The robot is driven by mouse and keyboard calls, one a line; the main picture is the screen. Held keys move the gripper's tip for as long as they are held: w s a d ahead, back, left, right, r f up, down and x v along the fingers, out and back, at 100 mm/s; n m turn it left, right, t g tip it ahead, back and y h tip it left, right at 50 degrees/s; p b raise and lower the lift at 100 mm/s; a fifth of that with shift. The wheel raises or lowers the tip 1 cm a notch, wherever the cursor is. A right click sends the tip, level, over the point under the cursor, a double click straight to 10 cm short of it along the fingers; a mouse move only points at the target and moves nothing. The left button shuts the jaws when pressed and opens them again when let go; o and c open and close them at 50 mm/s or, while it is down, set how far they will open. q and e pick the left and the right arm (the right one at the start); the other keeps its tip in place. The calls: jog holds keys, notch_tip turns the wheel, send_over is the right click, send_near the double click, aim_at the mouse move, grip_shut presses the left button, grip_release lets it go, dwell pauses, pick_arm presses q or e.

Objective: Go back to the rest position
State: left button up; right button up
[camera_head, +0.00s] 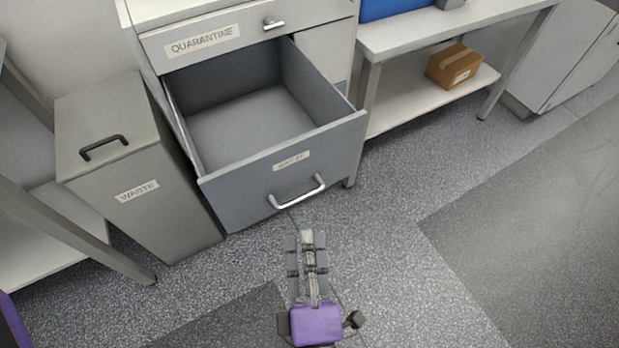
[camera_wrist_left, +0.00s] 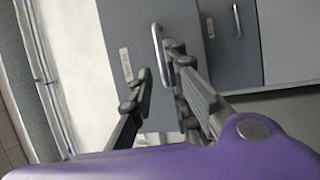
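My left gripper (camera_head: 307,238), with a purple body, is at the lower middle of the head view, over the floor in front of the open drawer. Its fingertips sit a little below the drawer's silver handle (camera_head: 297,192), apart from it. In the left wrist view my left gripper (camera_wrist_left: 157,68) has its two dark fingers apart with nothing held between them. The drawer handle (camera_wrist_left: 156,52) shows beyond the fingertips there. The grey drawer (camera_head: 285,163) is pulled out, and its visible floor is empty. My right gripper is not in view.
A grey bin (camera_head: 140,205) labelled WASTE stands left of the drawer cabinet. Above the open drawer is a shut QUARANTINE drawer (camera_head: 240,42). A bench (camera_head: 425,35) at the right has a cardboard box (camera_head: 454,65) on its lower shelf. The floor at the right is clear.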

pick_arm(q)
jog(key=w+d+m+h, duration=0.3)
jog(key=w+m+h, duration=0.25)
jog(key=w, duration=0.35)
jog(key=s+a+f+m+g+h, duration=0.3)
jog(key=s+f+m+g, duration=0.25)
jog(key=f+m, duration=0.45)
jog(key=s+a+f+m+g+y, duration=0.2)
jog(key=s+a+f+g, duration=0.3)
jog(key=s+a, duration=0.55)
jog(key=s+a+f+m+g+y, duration=0.25)
jog(key=s+a+f, duration=0.45)
jog(key=s, duration=0.6)
jog(key=w+r+t+p, duration=0.1)
jog(key=w+r+p, duration=0.1)
jog(key=r+p, duration=0.6)
jog(key=w+r+p, duration=0.3)
jog(key=r+p, duration=0.5)
jog(key=shift+w+d+t, duration=0.25)
jog(key=shift+d+t, duration=0.05)
jog(key=shift+t, duration=0.1)
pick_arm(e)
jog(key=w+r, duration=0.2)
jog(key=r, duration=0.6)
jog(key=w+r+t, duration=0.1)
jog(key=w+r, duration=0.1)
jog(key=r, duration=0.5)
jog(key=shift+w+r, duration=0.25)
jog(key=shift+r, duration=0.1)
